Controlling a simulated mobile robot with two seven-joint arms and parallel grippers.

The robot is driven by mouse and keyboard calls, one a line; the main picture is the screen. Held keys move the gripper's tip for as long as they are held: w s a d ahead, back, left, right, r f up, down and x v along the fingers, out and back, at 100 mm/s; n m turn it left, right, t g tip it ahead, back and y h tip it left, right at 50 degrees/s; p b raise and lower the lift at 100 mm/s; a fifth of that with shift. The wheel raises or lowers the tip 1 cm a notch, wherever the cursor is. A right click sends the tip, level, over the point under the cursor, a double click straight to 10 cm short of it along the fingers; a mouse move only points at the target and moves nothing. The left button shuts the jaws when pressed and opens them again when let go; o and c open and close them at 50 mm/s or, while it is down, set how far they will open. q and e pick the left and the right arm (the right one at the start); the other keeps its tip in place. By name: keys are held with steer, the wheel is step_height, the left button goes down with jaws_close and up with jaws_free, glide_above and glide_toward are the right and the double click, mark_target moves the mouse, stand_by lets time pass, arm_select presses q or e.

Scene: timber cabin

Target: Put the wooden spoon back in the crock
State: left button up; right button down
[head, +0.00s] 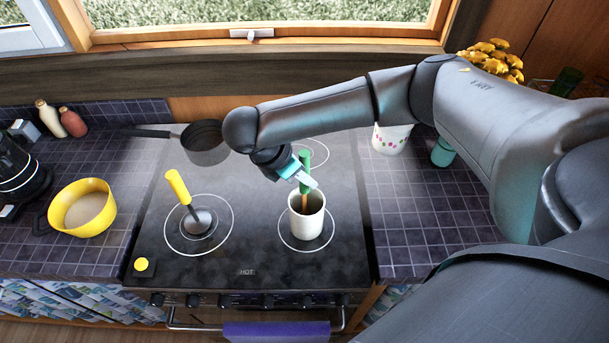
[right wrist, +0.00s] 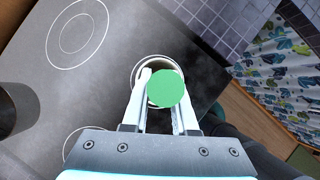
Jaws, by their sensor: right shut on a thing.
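The wooden spoon (head: 305,159) has a green handle and a brown lower part. The white crock (head: 308,225) stands upright on the front right ring of the hob. My right gripper (head: 304,181) is shut on the green handle just above the crock. The spoon is about upright, with its brown lower end inside the crock's mouth; whether it touches the bottom is hidden. In the right wrist view the handle's round green end (right wrist: 165,88) shows between the fingers, with the crock's rim (right wrist: 149,59) around and below it. My left gripper is out of view.
A dark saucepan (head: 205,143) is at the back left of the hob. A yellow bowl (head: 84,212) is on the left counter. A white pot (head: 390,138) and teal jar (head: 443,152) stand at right.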

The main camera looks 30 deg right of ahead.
steer(key=shift+f, duration=0.2)
steer(key=c, duration=0.7)
jaws_free()
steer(key=v, duration=1.2)
steer(key=shift+p, duration=0.3)
steer(key=shift+a, duration=0.1)
